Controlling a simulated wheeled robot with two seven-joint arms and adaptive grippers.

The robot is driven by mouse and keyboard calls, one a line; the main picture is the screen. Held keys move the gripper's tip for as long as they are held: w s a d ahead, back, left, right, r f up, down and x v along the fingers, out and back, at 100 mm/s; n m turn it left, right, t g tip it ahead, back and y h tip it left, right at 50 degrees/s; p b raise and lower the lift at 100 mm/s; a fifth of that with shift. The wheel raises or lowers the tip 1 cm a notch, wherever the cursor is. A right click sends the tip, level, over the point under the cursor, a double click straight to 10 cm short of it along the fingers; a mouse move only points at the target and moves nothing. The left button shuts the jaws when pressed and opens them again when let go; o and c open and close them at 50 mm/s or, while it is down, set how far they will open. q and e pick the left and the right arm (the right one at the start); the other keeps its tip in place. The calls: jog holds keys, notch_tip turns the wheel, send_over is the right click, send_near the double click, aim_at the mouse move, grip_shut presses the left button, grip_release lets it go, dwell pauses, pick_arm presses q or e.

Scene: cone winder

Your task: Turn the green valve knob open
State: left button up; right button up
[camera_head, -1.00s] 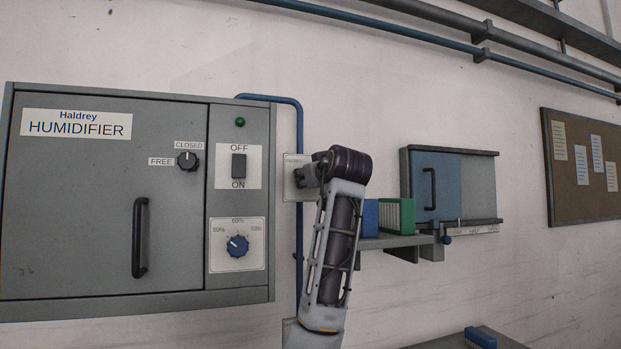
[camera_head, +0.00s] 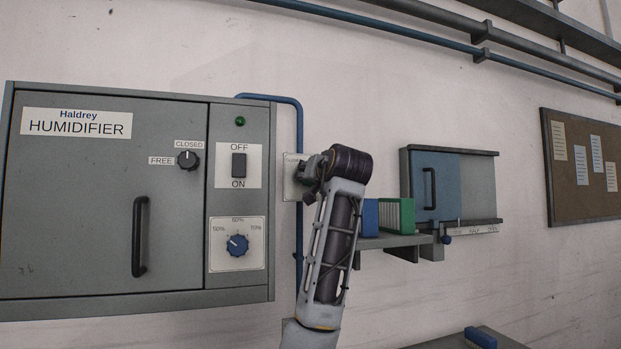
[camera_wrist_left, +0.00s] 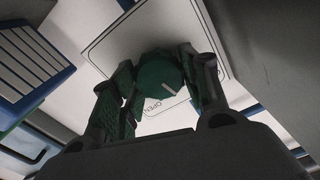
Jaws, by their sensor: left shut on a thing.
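The green valve knob (camera_wrist_left: 160,75) sits on a pale label plate (camera_wrist_left: 125,38) in the left wrist view. A white pointer line on the knob slants toward the lower right of that picture. The word OPEN is printed on the plate just below the knob there, partly covered. My left gripper (camera_wrist_left: 158,84) has its fingers on both sides of the knob and is shut on it. In the head view my left gripper (camera_head: 306,172) is against the wall plate (camera_head: 291,178) and hides the knob. My right gripper is not in view.
The grey humidifier cabinet (camera_head: 75,215) stands left of my arm, with a blue pipe (camera_head: 299,125) along its right side. A sliding-door cabinet (camera_head: 480,188) is beyond.

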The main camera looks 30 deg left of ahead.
pick_arm(q)
jog(key=m, duration=1.2)
jog(key=shift+w+f, duration=0.1)
dwell(0.5)
jog(key=o, duration=1)
jog(key=shift+d, duration=0.1)
jog(key=shift+v, duration=6.05)
